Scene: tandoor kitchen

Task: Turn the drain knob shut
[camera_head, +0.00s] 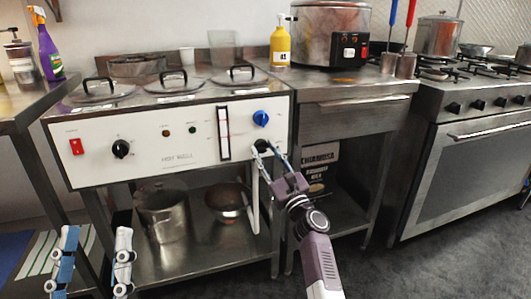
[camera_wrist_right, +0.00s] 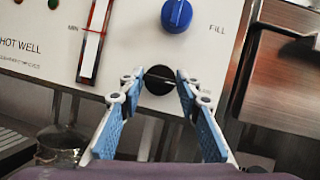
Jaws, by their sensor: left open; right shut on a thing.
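The black drain knob (camera_head: 262,146) is on the white front panel of the hot well (camera_head: 200,145), low at its right end, below a blue knob marked FILL (camera_head: 261,118). My right gripper (camera_head: 265,151) reaches up to the panel with its fingers shut on the drain knob. In the right wrist view the dark round knob (camera_wrist_right: 159,86) sits between the blue-padded fingertips, and its marking is not clear. My left gripper (camera_head: 97,240) is open and empty at the lower left, away from the panel.
The panel also has a red switch (camera_head: 76,147), another black knob (camera_head: 121,149) and a sight gauge (camera_head: 224,133). A pale pipe (camera_head: 255,205) hangs below the panel. A steel pot (camera_head: 163,212) and bowl (camera_head: 229,202) stand on the lower shelf.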

